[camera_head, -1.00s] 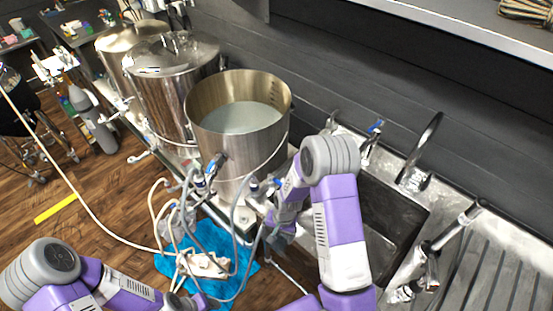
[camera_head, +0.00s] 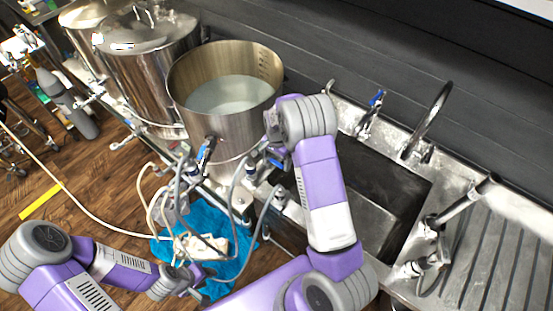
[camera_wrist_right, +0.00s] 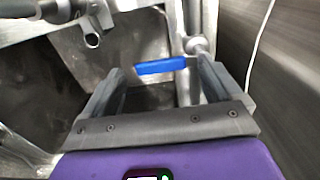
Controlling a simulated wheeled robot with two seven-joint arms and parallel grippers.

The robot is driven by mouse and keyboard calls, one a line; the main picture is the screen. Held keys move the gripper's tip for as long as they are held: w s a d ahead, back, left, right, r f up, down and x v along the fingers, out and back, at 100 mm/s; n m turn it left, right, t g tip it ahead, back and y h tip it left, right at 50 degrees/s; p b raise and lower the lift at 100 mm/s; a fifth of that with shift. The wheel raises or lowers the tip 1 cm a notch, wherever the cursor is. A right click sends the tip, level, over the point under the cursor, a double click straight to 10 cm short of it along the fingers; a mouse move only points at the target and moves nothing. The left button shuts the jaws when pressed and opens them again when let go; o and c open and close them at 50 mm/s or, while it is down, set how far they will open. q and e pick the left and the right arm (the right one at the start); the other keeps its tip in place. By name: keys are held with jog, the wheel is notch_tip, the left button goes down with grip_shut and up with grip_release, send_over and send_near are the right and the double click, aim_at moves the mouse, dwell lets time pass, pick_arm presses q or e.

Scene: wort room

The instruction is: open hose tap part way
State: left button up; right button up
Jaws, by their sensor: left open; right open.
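A blue lever handle (camera_wrist_right: 162,66) on a metal fitting shows in the right wrist view, between and just past the fingertips of my right gripper (camera_wrist_right: 160,75). The jaws are open and I see no contact. In the head view my right forearm hides most of that gripper. Several blue handles show there: one by my right wrist (camera_head: 277,162), one on the open kettle's valve (camera_head: 206,149) and one on a tap behind the sink (camera_head: 377,98). I cannot tell surely which one the wrist view shows. My left gripper (camera_head: 190,278) is open and low at the front.
The open kettle (camera_head: 225,125) holds liquid and stands left of the sink (camera_head: 375,225). Hoses (camera_head: 150,190) loop down over a blue cloth (camera_head: 210,218) on the floor. A curved faucet (camera_head: 432,115) rises behind the sink. A ribbed drainboard (camera_head: 490,260) lies to the right.

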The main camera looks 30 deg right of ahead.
jog(key=shift+f, duration=0.35)
jog(key=c, duration=1.5)
